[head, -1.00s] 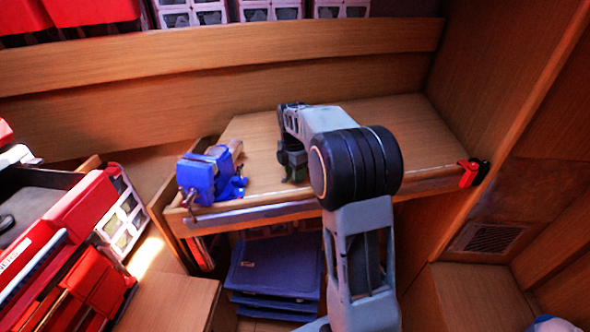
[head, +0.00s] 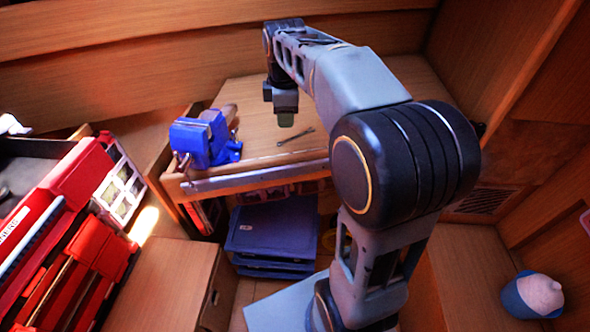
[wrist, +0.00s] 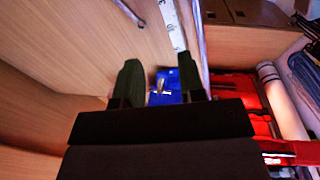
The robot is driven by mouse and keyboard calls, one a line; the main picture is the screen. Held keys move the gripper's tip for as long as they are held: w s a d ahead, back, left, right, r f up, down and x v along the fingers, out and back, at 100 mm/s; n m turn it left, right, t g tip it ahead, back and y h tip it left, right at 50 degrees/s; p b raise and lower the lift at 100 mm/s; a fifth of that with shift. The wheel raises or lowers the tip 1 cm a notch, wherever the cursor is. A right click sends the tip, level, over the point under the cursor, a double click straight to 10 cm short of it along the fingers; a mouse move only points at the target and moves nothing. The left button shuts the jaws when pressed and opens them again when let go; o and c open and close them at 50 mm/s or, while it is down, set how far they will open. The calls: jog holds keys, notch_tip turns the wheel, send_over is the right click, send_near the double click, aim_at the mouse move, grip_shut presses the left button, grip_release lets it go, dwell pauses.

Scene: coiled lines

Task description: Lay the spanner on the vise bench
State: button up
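The spanner (head: 296,137) lies flat on the wooden top of the vise bench (head: 255,110), near its front edge and to the right of the blue vise (head: 203,140). My gripper (head: 285,121) is above the bench, just behind and left of the spanner and apart from it. In the wrist view my gripper (wrist: 160,78) has its two fingers spread with nothing held between them. The blue vise (wrist: 170,84) shows beyond the fingers. A dark bar at the top edge of the wrist view looks like part of the spanner (wrist: 128,12).
Blue trays (head: 270,232) sit beneath the bench. A red tool case (head: 55,200) stands at the left. A blue-and-pink rounded object (head: 533,294) lies at lower right. My arm hides the bench's right part.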

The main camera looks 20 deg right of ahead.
jog(key=s+a+f+m+t, duration=0.1)
jog(key=s+a+f+m, duration=0.1)
jog(key=s+f+m, duration=0.2)
jog(key=s+a+f+m+t, duration=0.1)
jog(key=s+f+m, duration=0.3)
jog(key=s+m, duration=0.5)
jog(key=shift+s+a+m+t, duration=0.4)
jog(key=shift+s+a, duration=0.25)
jog(key=shift+s, duration=0.4)
jog(key=shift+s+r, duration=0.1)
jog(key=shift+s, duration=0.25)
jog(key=shift+w+a, duration=0.1)
